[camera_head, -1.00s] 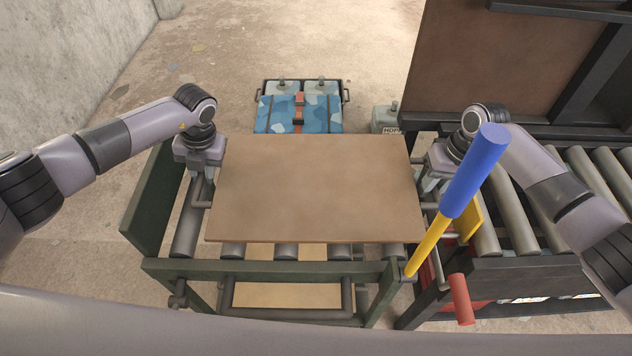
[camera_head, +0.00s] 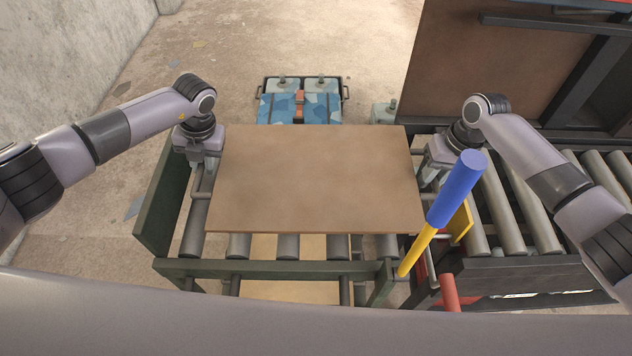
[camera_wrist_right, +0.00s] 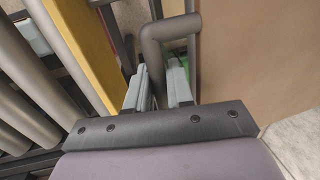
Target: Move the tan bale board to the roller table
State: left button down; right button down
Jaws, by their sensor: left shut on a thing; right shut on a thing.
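The tan bale board (camera_head: 315,180) is a flat rectangle, held roughly level between my two grippers above a green-framed roller stand (camera_head: 275,268). My left gripper (camera_head: 203,175) is shut at the board's left side, on a grey handle bar there. My right gripper (camera_head: 432,172) is shut at the right side; in the right wrist view its fingers (camera_wrist_right: 158,88) close around a grey bar handle (camera_wrist_right: 163,40) beside the board (camera_wrist_right: 255,55). The roller table (camera_head: 525,215), dark-framed with grey rollers, stands to the right of the board.
A lever with a blue grip (camera_head: 457,188) and yellow shaft stands between the stand and the roller table. A red handle (camera_head: 449,292) is below it. A dark machine with a brown panel (camera_head: 485,70) rises behind the roller table. A blue-patterned crate (camera_head: 298,108) lies on the floor behind.

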pick_arm(q)
jog(key=shift+r, duration=0.25)
pick_arm(e)
jog(key=shift+r, duration=0.2)
dwell(0.5)
